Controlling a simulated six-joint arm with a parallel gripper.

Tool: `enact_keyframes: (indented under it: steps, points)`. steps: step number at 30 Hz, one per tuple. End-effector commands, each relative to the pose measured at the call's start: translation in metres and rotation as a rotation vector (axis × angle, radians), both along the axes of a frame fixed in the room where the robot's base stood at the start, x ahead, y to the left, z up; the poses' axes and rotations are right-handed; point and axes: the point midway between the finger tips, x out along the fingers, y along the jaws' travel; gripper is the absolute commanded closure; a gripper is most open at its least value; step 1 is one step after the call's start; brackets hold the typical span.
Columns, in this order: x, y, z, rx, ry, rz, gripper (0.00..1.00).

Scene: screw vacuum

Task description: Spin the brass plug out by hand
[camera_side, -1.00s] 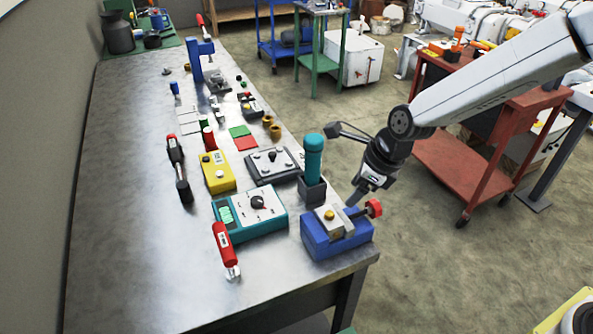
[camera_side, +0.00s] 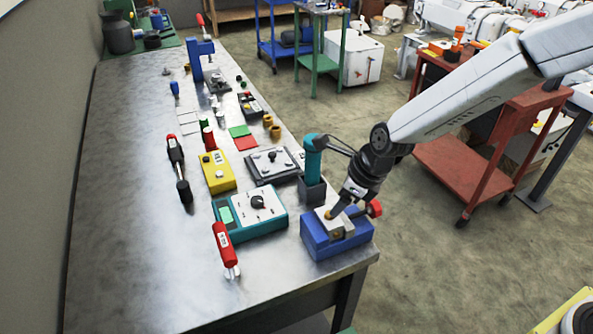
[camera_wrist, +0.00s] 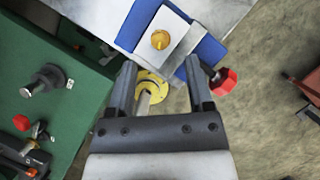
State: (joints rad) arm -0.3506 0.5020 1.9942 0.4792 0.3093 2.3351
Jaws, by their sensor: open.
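The brass plug (camera_wrist: 160,39) sits in a pale metal block (camera_wrist: 178,24) on the blue vise (camera_wrist: 208,54). The side view shows the blue vise (camera_side: 322,241) at the bench's near right corner, with a red knob (camera_side: 374,208) on its right. The knob is also in the wrist view (camera_wrist: 223,80). My gripper (camera_wrist: 160,64) is open, with a dark finger on each side and nothing held. In the wrist view the plug appears just beyond the fingertips, roughly centred between them. In the side view my gripper (camera_side: 333,211) is low over the block and partly covers the plug.
A teal cylinder (camera_side: 312,160) in a dark holder stands close behind the vise, near my wrist. A teal box with a dial (camera_side: 258,203) and a red-handled tool (camera_side: 224,246) are to the left. The bench's left side (camera_side: 115,220) is clear.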

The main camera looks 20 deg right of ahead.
Motion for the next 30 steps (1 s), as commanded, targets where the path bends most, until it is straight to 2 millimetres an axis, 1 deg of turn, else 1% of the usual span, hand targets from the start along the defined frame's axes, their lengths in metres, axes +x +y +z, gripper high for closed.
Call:
enact_keyframes:
  steps: [3,11,16,24,25,26,27,29,30]
  points:
    - [0.003,0.003,-0.013,-0.002,0.003,0.001,0.34]
    - [0.009,0.009,-0.031,0.001,0.001,0.000,0.34]
    - [0.011,0.010,-0.035,0.000,-0.001,0.001,0.34]
    - [0.011,0.010,-0.036,0.001,-0.001,0.000,0.34]
    - [0.011,0.010,-0.036,0.001,-0.001,0.000,0.40]
    - [0.011,0.010,-0.036,0.001,-0.001,0.000,0.49]
    - [0.011,0.010,-0.036,0.001,-0.001,0.000,0.62]
    - [0.011,0.010,-0.036,0.001,-0.001,0.000,0.81]
    - [0.011,0.010,-0.036,0.001,-0.001,0.000,0.94]
